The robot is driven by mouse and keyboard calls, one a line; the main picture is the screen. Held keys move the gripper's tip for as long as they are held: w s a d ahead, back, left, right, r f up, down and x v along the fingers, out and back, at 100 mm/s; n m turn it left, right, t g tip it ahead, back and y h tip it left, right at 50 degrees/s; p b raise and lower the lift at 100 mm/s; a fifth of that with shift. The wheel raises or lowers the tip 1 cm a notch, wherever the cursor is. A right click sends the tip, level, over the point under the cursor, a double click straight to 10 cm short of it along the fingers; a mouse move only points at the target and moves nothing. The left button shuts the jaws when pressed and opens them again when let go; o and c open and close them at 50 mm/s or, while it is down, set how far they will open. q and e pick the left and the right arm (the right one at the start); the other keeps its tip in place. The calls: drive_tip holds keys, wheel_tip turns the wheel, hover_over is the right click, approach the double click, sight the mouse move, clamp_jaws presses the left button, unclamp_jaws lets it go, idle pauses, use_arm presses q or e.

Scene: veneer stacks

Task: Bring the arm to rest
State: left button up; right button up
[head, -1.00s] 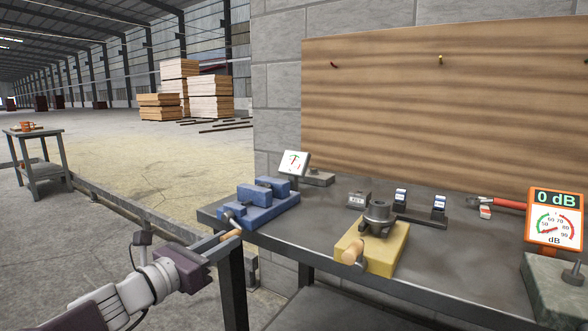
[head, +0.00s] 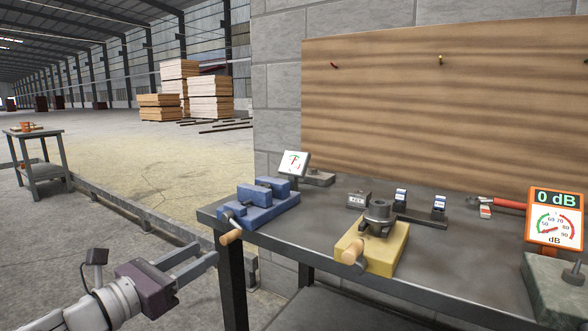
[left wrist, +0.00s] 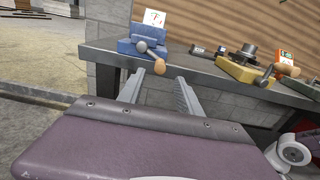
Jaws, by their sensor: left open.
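My left gripper (head: 197,257) is open and empty, in front of the bench's left end and clear of it. Its two fingers also show in the left wrist view (left wrist: 158,88), apart with nothing between them. The blue vise (head: 262,205) stands on the bench's left corner. Its handle with a wooden grip (head: 230,237) hangs over the front edge, a little beyond my fingertips and apart from them. The vise also shows in the left wrist view (left wrist: 140,47). My right gripper is in neither view.
The dark workbench (head: 320,245) carries a yellow block (head: 388,252) with a grey fixture and wooden handle, a small dial (head: 294,163), and an orange dB meter (head: 554,216). A low rail (head: 120,207) runs behind my arm. A side table (head: 38,160) stands far left.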

use_arm(q)
drive_tip(key=s+d+f+m+g+p, duration=0.1)
drive_tip(key=s+d+f+m+g, duration=0.55)
drive_tip(key=d+f, duration=0.55)
drive_tip(key=s+a+f+m+g+y, duration=0.3)
drive_tip(key=s+f+m+g, duration=0.45)
drive_tip(key=f, duration=0.65)
drive_tip(key=s+a+f+m+y, duration=0.6)
drive_tip(key=a+f+m+y, duration=0.15)
drive_tip(key=a+m, duration=0.4)
wheel_tip(320, 180, up, 38)
drive_tip(key=w+a+m+t+p, duration=0.1)
drive_tip(key=m+p, duration=0.1)
drive_tip(key=p, duration=3.6)
drive_tip(key=shift+a+f+m, duration=0.15)
drive_tip(key=shift+f+m, duration=0.1)
drive_tip(key=shift+m, duration=0.1)
